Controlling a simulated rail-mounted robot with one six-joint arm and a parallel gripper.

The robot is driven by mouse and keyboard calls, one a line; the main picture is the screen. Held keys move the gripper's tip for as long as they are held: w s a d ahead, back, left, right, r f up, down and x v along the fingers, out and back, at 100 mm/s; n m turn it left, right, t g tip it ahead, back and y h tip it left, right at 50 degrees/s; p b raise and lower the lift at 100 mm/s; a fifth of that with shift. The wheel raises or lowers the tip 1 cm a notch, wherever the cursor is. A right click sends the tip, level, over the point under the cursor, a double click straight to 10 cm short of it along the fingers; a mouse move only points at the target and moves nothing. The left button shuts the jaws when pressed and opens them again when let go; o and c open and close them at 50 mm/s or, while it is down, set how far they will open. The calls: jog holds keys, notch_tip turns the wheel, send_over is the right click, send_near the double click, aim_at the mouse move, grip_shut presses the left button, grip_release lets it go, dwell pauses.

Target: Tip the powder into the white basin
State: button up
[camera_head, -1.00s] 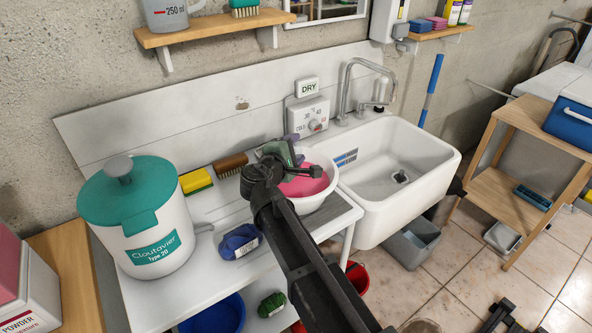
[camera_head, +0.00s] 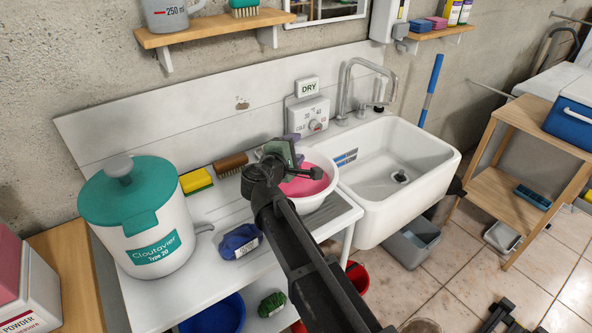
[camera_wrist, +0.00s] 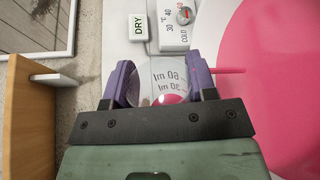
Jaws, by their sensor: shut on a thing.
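The white basin (camera_head: 316,205) stands on the white counter left of the sink, with pink contents (camera_head: 306,185) inside. The pink contents fill the right side of the wrist view (camera_wrist: 285,80). My gripper (camera_head: 290,150) is at the basin's back left edge. In the wrist view its purple fingers (camera_wrist: 162,82) are shut on a clear measuring cup (camera_wrist: 163,78) marked in ml. Its print reads upside down, and a little pink shows low in it. How far it is tilted, I cannot tell. A box labelled POWDER (camera_head: 35,300) stands at the lower left.
A white tub with a teal lid (camera_head: 150,235) stands left on the counter. A blue packet (camera_head: 240,241), a yellow sponge (camera_head: 196,182) and a brush (camera_head: 231,164) lie between. The sink (camera_head: 400,170) with its tap (camera_head: 349,85) is right. A control box (camera_head: 308,115) is behind the basin.

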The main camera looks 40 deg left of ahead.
jog(key=shift+a+r+m, duration=0.1)
jog(key=shift+m, duration=0.5)
dwell(1.4)
jog(key=shift+f+m, duration=0.35)
jog(key=shift+m, duration=0.05)
dwell(0.9)
